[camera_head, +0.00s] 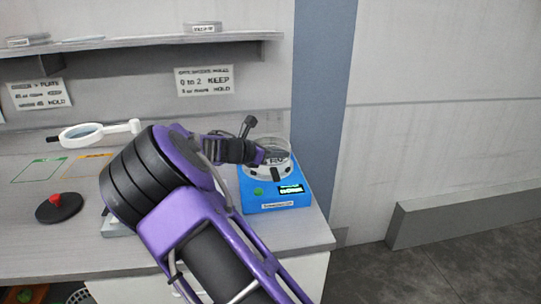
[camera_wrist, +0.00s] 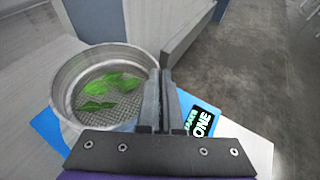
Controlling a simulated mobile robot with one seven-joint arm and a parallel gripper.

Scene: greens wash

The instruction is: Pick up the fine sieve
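The fine sieve (camera_wrist: 72,82) is a round metal ring with a mesh floor and several green leaves inside. In the head view the sieve (camera_head: 284,146) sits on top of a blue machine (camera_head: 266,199), upright, partly hidden by my gripper. My gripper (camera_head: 272,157) reaches it from the left. In the wrist view my gripper (camera_wrist: 162,82) has its two fingers close together at the sieve's right side, one inside and one outside the rim. They look shut on the rim wall. The machine's lit display (camera_wrist: 202,122) reads "DONE".
A white-handled magnifier (camera_head: 95,131) and a black disc with a red knob (camera_head: 58,206) lie on the counter at left. A shelf (camera_head: 150,40) with shallow dishes is above. A blue-grey pillar (camera_head: 320,110) stands right of the machine, near the counter's right edge. Floor lies beyond.

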